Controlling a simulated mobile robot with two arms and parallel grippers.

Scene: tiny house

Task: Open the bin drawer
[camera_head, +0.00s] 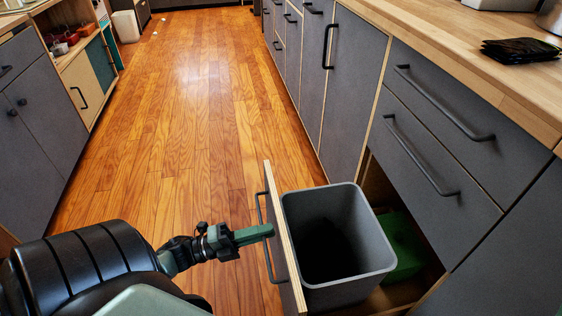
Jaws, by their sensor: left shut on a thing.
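The bin drawer (283,232) is pulled out from the right-hand cabinet row, with its front panel standing over the floor. A grey bin (374,281) sits in it, dark inside. A black bar handle (259,209) runs along the outer face of the panel. My left gripper (266,231) reaches in from the left and is shut on this handle; its fingertips are at the panel. A green container (402,247) shows behind the bin, partly hidden by it. My right gripper is not in view.
Closed grey drawers (436,140) with black handles stand at the right under a wooden counter (450,45). A black packet (521,50) lies on the counter. Cabinets (40,115) line the left side.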

